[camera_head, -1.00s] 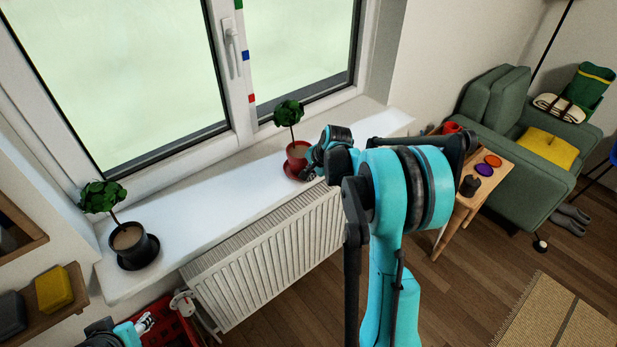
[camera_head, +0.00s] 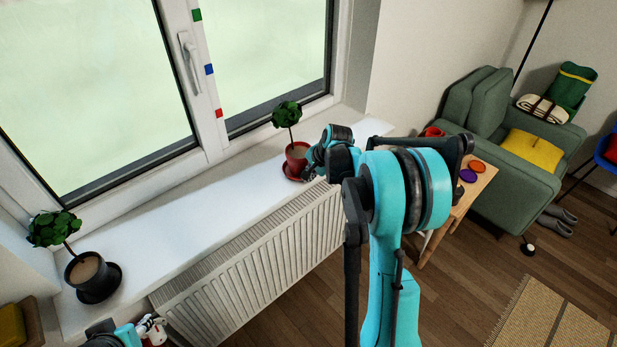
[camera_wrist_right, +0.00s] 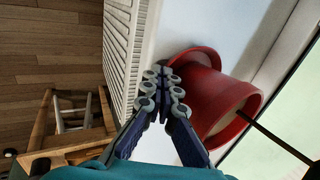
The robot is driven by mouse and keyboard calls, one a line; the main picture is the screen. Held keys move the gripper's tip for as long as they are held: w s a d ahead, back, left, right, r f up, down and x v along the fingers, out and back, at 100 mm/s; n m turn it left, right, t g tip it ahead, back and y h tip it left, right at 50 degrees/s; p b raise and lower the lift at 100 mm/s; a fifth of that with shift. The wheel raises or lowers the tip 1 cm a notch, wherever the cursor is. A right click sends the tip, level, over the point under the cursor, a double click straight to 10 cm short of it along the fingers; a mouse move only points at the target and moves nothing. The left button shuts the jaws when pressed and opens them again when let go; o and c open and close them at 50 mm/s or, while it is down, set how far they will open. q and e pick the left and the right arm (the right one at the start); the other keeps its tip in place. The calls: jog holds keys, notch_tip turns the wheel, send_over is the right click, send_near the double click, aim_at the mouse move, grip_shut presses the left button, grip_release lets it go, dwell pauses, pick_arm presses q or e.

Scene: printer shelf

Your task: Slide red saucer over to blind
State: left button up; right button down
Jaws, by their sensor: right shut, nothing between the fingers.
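The red saucer (camera_head: 290,174) lies on the white windowsill under a red pot (camera_head: 298,158) with a small green tree. My right gripper (camera_head: 310,174) is low at the pot's right side, close against the saucer. In the right wrist view the right gripper (camera_wrist_right: 163,88) is shut and empty, its tips beside the red saucer (camera_wrist_right: 196,58) and red pot (camera_wrist_right: 225,105). Whether they touch is unclear. My left gripper (camera_head: 152,328) is at the bottom left, partly cut off, its opening unclear. I cannot make out a blind.
A black pot (camera_head: 88,270) on a dark saucer stands at the sill's left end. The windowsill (camera_head: 190,215) is clear between the pots. A radiator (camera_head: 250,265) is below. A wooden side table (camera_head: 462,200) and green armchair (camera_head: 500,160) stand right.

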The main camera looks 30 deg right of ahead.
jog(key=shift+w+d, duration=0.1)
jog(key=shift+d, duration=0.4)
jog(key=c, duration=1.6)
grip_release()
jog(key=shift+c, duration=0.2)
jog(key=shift+r, duration=0.15)
jog(key=v, duration=1.2)
jog(key=s+a+r+n, duration=0.2)
jog(key=s+a+n, duration=0.4)
jog(key=s+a, duration=0.45)
jog(key=s+a+f+n+t+h, duration=0.1)
jog(key=s+a+f+n, duration=0.3)
jog(key=s+a+n, duration=0.5)
jog(key=shift+s+a+f+n+t, duration=0.15)
jog(key=shift+s+a+n+t, duration=0.3)
jog(key=shift+s, duration=0.75)
